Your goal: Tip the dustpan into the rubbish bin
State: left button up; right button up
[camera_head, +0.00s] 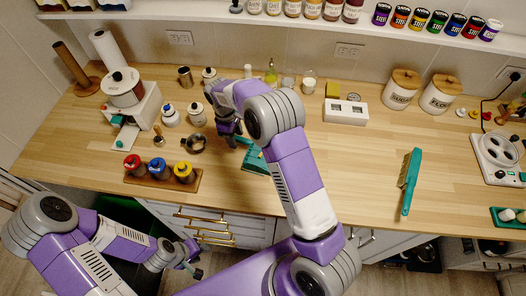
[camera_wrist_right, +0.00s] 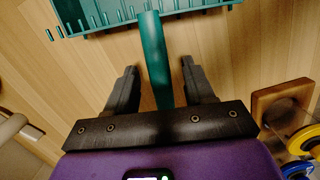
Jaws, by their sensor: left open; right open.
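The teal dustpan (camera_head: 254,160) lies on the wooden counter, partly hidden by my right arm. In the right wrist view its handle (camera_wrist_right: 155,60) runs between the fingers of my right gripper (camera_wrist_right: 155,82), with a gap on each side. My right gripper (camera_head: 230,132) is open and low over the counter. The toothed pan (camera_wrist_right: 110,14) shows beyond the fingers; what lies in it cannot be made out. My left gripper (camera_head: 192,262) is open, empty and below the counter front. A dark green shape (camera_head: 148,216) under the counter, partly hidden by my left arm, may be the rubbish bin.
A teal brush (camera_head: 409,182) lies on the right of the counter. Drawers with brass handles (camera_head: 205,230) are near my left gripper.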

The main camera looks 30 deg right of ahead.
grip_shut()
jog(key=shift+r, duration=0.2)
notch_tip(320, 180, up, 12)
jog(key=p, duration=0.9)
jog(key=shift+f, duration=0.15)
